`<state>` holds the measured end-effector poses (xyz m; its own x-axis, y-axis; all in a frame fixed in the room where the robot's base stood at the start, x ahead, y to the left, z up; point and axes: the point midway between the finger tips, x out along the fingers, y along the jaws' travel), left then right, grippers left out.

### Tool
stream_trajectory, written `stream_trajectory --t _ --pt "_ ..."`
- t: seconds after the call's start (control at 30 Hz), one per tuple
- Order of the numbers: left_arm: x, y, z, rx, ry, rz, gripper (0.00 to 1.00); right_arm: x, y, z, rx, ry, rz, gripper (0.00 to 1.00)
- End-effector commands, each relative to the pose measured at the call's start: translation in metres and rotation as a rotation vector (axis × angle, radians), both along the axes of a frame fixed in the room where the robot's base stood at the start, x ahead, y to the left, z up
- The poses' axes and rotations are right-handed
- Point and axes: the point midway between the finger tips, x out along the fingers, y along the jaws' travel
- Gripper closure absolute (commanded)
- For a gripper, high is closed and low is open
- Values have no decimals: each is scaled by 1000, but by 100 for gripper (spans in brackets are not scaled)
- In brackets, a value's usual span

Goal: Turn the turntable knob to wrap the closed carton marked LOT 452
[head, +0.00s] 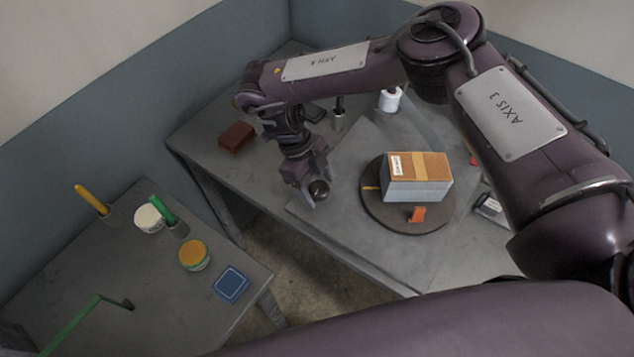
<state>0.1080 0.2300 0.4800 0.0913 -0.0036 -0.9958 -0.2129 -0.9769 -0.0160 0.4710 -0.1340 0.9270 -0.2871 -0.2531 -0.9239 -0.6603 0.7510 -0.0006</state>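A closed brown carton (418,168) with a yellow tape strip, a pale lower part and a white label sits on the round dark turntable (380,212). The label is too small to read. A dark round knob (319,189) stands on the table left of the turntable. My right gripper (317,190) points down at the knob, with a finger to either side of it. I cannot tell whether the fingers press on it. My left gripper is not in view.
An orange piece (417,214) is at the turntable's front. A red-brown block (237,137) and a white roll (390,98) lie farther back. The left table (150,290) holds tubs, a blue square item (231,284) and green and yellow tools. A floor gap separates the tables.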

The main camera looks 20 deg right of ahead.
Motion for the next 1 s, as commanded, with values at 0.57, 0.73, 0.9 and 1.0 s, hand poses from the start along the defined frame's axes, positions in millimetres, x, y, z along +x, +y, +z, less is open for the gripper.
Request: stream_trajectory --t 0.57,0.73,0.9,1.0 --pt "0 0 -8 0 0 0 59 15 12 41 -1 -6 3 35" --pt "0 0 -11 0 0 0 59 21 17 63 -1 -3 1 35" --pt "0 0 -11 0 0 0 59 22 20 72 -1 -1 0 35" --pt "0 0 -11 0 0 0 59 22 20 72 0 0 0 35"
